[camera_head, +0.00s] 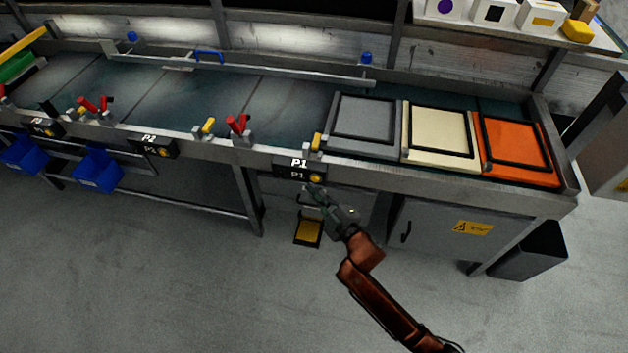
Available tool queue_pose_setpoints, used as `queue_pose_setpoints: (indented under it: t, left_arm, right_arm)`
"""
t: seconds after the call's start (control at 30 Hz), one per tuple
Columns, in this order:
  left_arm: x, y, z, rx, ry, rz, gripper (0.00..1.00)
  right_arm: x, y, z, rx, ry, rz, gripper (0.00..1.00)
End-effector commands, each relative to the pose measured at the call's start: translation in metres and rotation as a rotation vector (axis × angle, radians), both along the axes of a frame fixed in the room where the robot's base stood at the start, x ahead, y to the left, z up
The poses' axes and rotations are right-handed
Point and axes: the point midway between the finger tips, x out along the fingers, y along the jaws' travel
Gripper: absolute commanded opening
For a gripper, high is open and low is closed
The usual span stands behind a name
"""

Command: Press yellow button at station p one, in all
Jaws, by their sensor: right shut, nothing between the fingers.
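Station P1's black box (290,172) is fixed to the front edge of the bench and carries a P1 label. Its yellow button (316,178) sits at the right end of the box. My right gripper (316,190) is shut and empty, with its fingertips just below the button in the picture. I cannot tell whether the fingertips touch the button. My left gripper is not in view.
The bench (205,100) runs across the view, with red clamps (237,124) along its front. Grey, cream and orange trays (516,143) stand at right. A yellow floor pedal (308,232) lies below P1. The floor in front is clear.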

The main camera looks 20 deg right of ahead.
Motion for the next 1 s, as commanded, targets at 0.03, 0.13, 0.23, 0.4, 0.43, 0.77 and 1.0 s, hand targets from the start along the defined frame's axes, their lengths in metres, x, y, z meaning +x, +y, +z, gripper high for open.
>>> queue_pose_setpoints:
  t: [0.03, 0.13, 0.23, 0.4, 0.43, 0.77, 1.0]
  left_arm:
    - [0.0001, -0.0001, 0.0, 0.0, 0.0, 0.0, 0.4]
    - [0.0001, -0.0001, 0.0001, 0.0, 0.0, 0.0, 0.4]
    - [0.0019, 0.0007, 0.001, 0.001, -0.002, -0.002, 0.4]
    - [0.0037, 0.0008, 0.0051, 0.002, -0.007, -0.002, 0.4]
    - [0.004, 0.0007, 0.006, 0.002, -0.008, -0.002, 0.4]
    - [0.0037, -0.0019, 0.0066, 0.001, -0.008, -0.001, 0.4]
    - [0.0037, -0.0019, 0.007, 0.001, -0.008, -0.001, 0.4]
  right_arm:
    - [0.0, -0.0001, -0.0001, 0.0, 0.0, 0.0, 0.0]
    - [-0.0001, 0.0, -0.0001, 0.0, 0.0, 0.0, 0.0]
    - [0.0, -0.0001, 0.0, 0.0, 0.0, 0.0, 0.0]
    - [0.003, -0.0026, 0.0018, -0.001, -0.001, -0.001, 0.0]
    - [0.0039, -0.0032, 0.0019, -0.001, -0.001, -0.001, 0.0]
    - [0.0059, -0.0047, 0.0003, 0.0, 0.0, 0.0, 0.0]
    - [0.0068, -0.0053, 0.0005, 0.0, 0.0, 0.0, 0.0]
